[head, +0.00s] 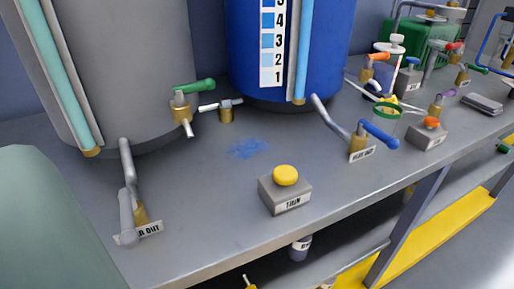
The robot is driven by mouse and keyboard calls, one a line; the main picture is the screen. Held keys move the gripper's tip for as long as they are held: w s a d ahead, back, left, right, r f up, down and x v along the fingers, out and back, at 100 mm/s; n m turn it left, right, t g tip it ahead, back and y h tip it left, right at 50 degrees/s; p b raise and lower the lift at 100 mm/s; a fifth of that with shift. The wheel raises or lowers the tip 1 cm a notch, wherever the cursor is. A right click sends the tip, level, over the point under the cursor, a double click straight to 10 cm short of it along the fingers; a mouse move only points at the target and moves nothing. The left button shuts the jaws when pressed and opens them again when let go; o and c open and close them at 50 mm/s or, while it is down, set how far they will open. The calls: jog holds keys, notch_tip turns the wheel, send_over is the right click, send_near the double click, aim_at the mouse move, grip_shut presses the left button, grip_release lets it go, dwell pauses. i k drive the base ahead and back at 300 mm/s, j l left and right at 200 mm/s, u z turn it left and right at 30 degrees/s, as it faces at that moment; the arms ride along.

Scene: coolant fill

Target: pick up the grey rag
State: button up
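A small flat grey object (483,103), which looks like the folded grey rag, lies on the grey bench near its front edge at the far right. It is small in this view, so I cannot make out its weave or folds clearly. Nothing covers it. My gripper is not in view.
A grey tank (125,60) and a blue tank (335,45) stand at the back of the bench (205,215). Valves with blue (379,134) and green handles stick up. A yellow-button box (285,190) sits in front of a blue spill (246,148).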

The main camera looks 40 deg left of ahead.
aim_at(492, 108)
jog(key=i+l+z, duration=0.2)
jog(key=i, duration=0.25)
jog(key=i+l+z, duration=0.15)
jog(key=i+l, duration=0.2)
jog(key=i, duration=0.15)
jog(key=i+l+z, duration=0.2)
jog(key=i, duration=0.25)
